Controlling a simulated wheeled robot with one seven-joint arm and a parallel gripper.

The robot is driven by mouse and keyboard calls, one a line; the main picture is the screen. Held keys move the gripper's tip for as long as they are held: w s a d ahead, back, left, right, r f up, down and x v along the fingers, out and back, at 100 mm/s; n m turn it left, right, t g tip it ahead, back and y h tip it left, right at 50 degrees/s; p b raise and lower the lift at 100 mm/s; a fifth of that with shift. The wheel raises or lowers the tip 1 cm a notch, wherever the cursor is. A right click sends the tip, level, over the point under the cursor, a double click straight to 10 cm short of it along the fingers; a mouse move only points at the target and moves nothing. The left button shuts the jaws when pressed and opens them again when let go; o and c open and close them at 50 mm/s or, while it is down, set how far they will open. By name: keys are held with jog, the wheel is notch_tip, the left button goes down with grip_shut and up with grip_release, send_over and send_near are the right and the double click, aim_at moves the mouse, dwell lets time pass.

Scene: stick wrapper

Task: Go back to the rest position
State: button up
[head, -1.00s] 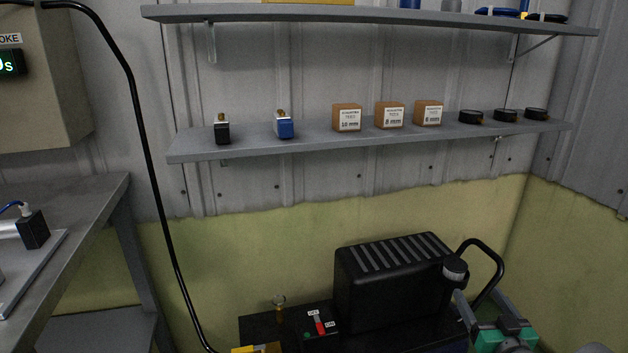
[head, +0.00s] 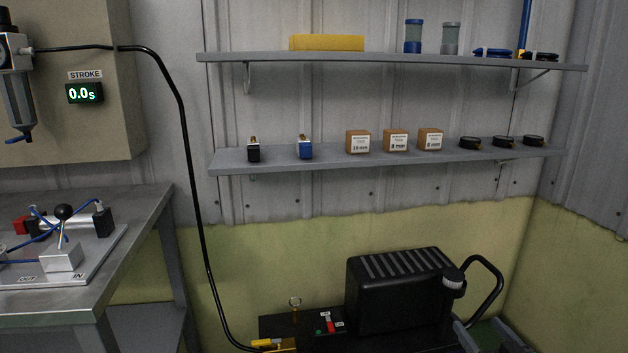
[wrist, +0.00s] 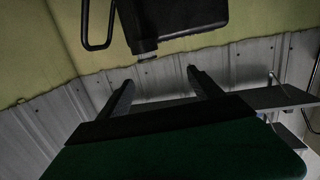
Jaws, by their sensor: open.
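My gripper (wrist: 158,88) shows in the wrist view, its two dark fingers spread apart with nothing between them. The wrist view looks upside down, with the black machine (wrist: 180,15) and its dark handle at the top, beyond the fingertips. In the head view, a grey part of my arm shows at the bottom right edge, beside the black machine (head: 400,290).
A metal bench (head: 150,215) with a pneumatic assembly stands left. A black hose (head: 195,200) hangs between. The display (head: 85,93) reads 0.0s.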

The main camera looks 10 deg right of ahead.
jog(key=w+a+r+n+g+y+p, duration=0.15)
jog(key=a+r+g+p, duration=0.25)
jog(key=a+r+p, duration=0.45)
jog(key=w+a+r+n+g+y+p, duration=0.15)
jog(key=a+r+g+y+p, duration=0.35)
jog(key=a+p, duration=0.65)
jog(key=s+a+r+g+h+p, duration=0.1)
jog(key=s+a+r+p, duration=0.2)
jog(key=r, duration=0.3)
jog(key=s+a+r+m+g+h+p, duration=0.1)
jog(key=s+a+r+g+h+p, duration=0.1)
jog(key=s+r+p, duration=0.3)
jog(key=s+a+r+g+h+p, duration=0.1)
jog(key=s+a+r+p, duration=0.3)
jog(key=a+r+p, duration=0.1)
jog(key=shift+v, duration=0.8)
jog(key=shift+w+h, duration=0.1)
jog(key=shift+h, duration=0.15)
